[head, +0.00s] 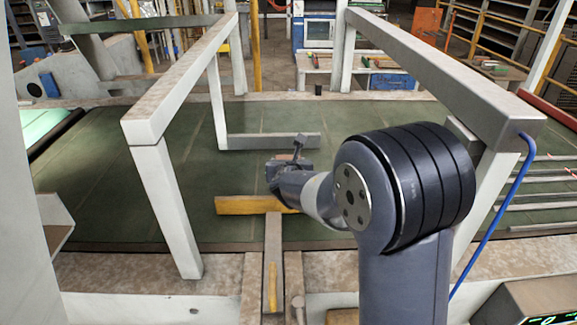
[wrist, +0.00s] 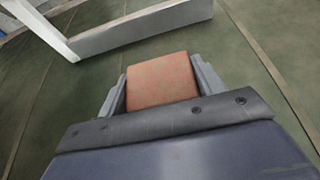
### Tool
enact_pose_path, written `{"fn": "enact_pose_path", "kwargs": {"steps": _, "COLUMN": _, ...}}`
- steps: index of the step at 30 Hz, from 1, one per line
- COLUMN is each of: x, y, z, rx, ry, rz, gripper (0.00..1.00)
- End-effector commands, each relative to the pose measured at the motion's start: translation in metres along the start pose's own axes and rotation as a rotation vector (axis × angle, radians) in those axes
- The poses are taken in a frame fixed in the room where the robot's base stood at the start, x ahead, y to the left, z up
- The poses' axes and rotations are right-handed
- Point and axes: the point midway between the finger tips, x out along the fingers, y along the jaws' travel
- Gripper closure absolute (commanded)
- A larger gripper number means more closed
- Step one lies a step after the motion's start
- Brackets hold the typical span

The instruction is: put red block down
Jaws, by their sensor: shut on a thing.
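The red block (wrist: 161,78) shows in the wrist view as an orange-red square face between the two grey fingers. My gripper (wrist: 160,88) is shut on it, with one finger along each side. In the head view my gripper (head: 291,162) is over the green floor, inside the pale frame.
A pale beam frame (head: 180,75) stands around the area, with posts on both sides. A low grey bar (head: 270,141) lies behind my gripper. A yellow-edged bar (head: 240,205) is in front. Green floor (wrist: 250,90) around the block looks clear.

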Motion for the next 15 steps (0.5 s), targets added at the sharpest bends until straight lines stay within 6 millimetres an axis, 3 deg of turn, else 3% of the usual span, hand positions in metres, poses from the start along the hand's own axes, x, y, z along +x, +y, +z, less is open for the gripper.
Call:
{"fn": "enact_pose_path", "kwargs": {"steps": 10, "x": 0.0014, "y": 0.0, "z": -0.0028, "rx": 0.0, "ry": -0.002, "rz": 0.0, "gripper": 0.64}}
{"fn": "enact_pose_path", "kwargs": {"steps": 11, "x": 0.0008, "y": 0.0, "z": -0.0017, "rx": 0.0, "ry": -0.001, "rz": 0.0, "gripper": 0.34}}
{"fn": "enact_pose_path", "kwargs": {"steps": 15, "x": 0.0007, "y": 0.0, "z": -0.0015, "rx": 0.0, "ry": 0.0, "rz": 0.0, "gripper": 0.23}}
